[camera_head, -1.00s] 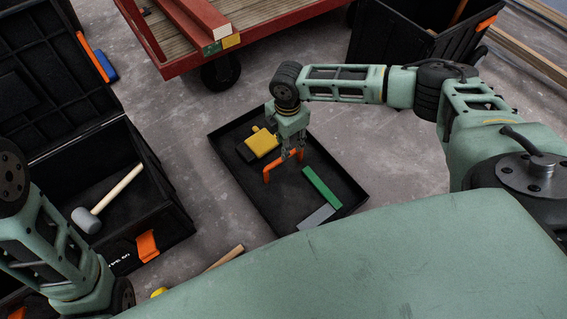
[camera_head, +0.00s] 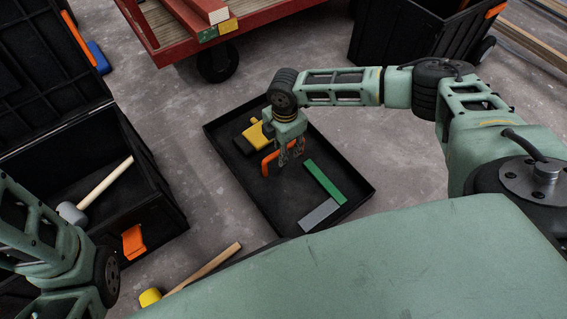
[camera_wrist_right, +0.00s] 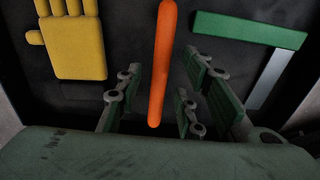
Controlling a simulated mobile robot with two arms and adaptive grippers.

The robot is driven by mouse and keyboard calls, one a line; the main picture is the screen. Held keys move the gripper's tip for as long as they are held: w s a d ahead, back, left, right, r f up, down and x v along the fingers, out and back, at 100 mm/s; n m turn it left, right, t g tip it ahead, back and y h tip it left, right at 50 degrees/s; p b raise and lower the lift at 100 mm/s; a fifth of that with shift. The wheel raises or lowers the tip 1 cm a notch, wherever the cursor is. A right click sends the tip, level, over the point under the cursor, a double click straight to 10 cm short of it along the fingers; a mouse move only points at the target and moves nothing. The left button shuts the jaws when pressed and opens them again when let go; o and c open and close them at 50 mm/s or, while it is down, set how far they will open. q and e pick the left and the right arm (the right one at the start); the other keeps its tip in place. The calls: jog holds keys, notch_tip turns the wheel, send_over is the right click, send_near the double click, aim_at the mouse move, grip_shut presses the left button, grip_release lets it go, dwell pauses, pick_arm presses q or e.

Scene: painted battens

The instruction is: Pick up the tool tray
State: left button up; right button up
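The tool tray (camera_head: 236,181) is a shallow black tray on the concrete floor, with an orange handle (camera_head: 266,162) standing up from its middle. It holds yellow gloves (camera_head: 256,134) and a square with a green and a grey arm (camera_head: 325,183). My right gripper (camera_head: 290,154) is low over the tray at the handle. In the right wrist view the handle (camera_wrist_right: 161,65) runs between the open fingers, with a gap on both sides. My left arm shows at the lower left; its gripper is out of view.
An open black case (camera_head: 165,190) with a grey-headed mallet (camera_head: 105,184) stands left. A yellow-headed mallet (camera_head: 150,297) lies nearer me. A red cart (camera_head: 165,54) with battens is behind, and a black bin (camera_head: 395,48) at the back right. Bare floor surrounds the tray.

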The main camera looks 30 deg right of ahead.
jog(key=shift+c, duration=0.4)
grip_shut()
jog(key=shift+r, duration=0.15)
